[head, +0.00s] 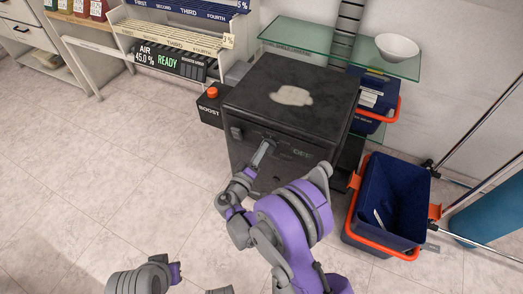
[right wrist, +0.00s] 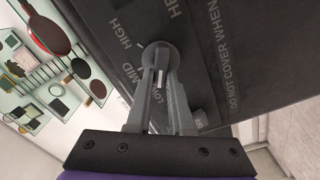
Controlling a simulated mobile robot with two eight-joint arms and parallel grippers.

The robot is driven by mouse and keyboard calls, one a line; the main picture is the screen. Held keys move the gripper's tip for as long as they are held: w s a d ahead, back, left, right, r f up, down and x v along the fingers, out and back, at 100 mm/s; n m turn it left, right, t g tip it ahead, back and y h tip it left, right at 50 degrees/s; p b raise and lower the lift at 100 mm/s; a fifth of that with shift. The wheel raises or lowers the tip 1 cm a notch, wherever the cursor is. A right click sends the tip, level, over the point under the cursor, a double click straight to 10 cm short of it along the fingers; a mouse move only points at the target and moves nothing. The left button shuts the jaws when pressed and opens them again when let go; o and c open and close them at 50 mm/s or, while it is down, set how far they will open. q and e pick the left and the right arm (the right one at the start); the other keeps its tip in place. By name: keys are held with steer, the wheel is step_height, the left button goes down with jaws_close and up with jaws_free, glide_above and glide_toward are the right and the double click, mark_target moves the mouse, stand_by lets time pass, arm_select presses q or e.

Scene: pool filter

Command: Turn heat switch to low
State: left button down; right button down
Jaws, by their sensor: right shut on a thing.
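The heat switch (right wrist: 161,54) is a round grey knob with a raised bar, on the dark face of the heater box (right wrist: 230,60). HIGH, MID and LOW are printed beside it. The bar points down the wrist picture, roughly toward LOW; the fingers partly hide it, so its exact setting is unclear. My right gripper (right wrist: 161,82) is shut on the switch, with a finger on each side. In the head view the black heater box (head: 290,95) stands on the floor, and my right gripper (head: 265,150) reaches its front face. Parts of my left arm show at bottom left, without visible fingertips.
A BOOST box with an orange button (head: 212,92) sits left of the heater. A blue bin with orange trim (head: 395,200) stands at right. A glass shelf with a white bowl (head: 396,47) is behind. The floor at left is clear.

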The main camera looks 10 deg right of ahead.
steer(key=shift+f, duration=0.1)
stand_by(0.4)
steer(key=c, duration=0.8)
jaws_free()
steer(key=p+v, duration=0.1)
steer(key=v, duration=1)
steer(key=shift+p, duration=0.35)
